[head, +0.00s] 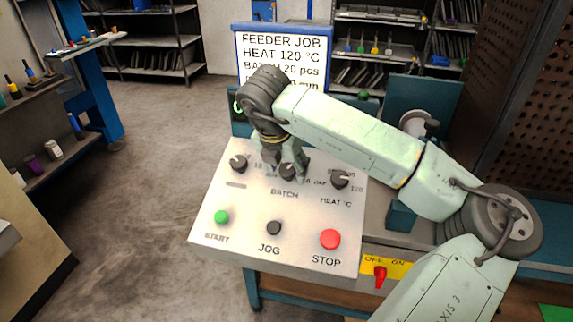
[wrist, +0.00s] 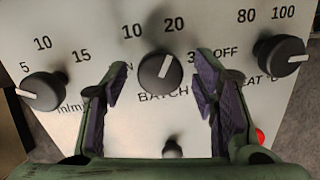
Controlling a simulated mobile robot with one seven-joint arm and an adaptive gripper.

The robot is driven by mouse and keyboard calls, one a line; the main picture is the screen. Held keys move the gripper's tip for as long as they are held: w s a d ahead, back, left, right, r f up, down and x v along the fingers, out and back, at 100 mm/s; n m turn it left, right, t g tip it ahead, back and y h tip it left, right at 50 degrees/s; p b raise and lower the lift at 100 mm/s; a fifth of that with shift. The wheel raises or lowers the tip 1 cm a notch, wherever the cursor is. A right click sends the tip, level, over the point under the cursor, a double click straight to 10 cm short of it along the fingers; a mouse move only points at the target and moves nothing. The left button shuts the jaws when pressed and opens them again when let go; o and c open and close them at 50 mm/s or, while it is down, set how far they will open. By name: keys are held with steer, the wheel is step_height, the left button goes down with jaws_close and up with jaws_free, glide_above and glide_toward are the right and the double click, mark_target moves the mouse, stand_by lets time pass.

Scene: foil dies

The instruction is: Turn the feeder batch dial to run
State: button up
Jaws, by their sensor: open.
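The batch dial (wrist: 159,73) is a round black knob in the middle of the panel, with a white pointer line. In the wrist view the pointer aims up and slightly right, near the 20 mark. OFF is printed to its right; a partly covered label ending in N is to its left. The dial also shows in the head view (head: 287,171), under my gripper (head: 286,158). In the wrist view my open gripper (wrist: 160,80) has one finger on each side of the dial, with visible gaps. The fingers hide some of the markings.
The panel (head: 225,185) also has a left dial (wrist: 40,92), a heat dial (wrist: 281,55), a green START button (head: 221,217), a black JOG button (head: 274,228) and a red STOP button (head: 330,239). A red switch (head: 380,274) sits lower right. A job sign (head: 284,47) stands behind, partly covered.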

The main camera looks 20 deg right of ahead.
steer(key=shift+c, duration=0.3)
steer(key=c, duration=1.1)
